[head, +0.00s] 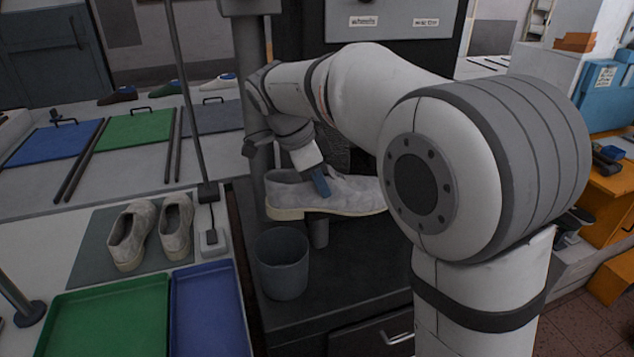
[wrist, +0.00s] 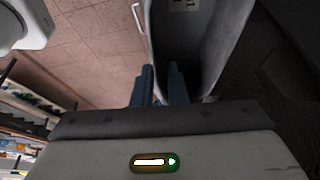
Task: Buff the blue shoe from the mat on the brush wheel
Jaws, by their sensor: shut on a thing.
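A pale grey shoe with a cream sole (head: 345,198) is held level above the dark bench; it does not look blue here. My gripper (head: 321,186), with blue fingers, is shut on its upper from above. In the wrist view, my blue fingers (wrist: 160,80) meet the grey shoe sides (wrist: 228,45). A dark, rough round shape, seemingly the brush wheel (head: 334,148), is right behind the shoe; my arm partly hides it, and I cannot tell whether they touch. Two grey shoes (head: 131,234) (head: 176,226) stand on the dark mat (head: 90,262) at left.
A grey bin (head: 281,264) stands on the bench below the shoe's heel. A green tray (head: 110,318) and a blue tray (head: 206,312) lie at front left. A thin post (head: 190,100) rises beside the mat. Several small shoes (head: 165,88) sit on the back counter.

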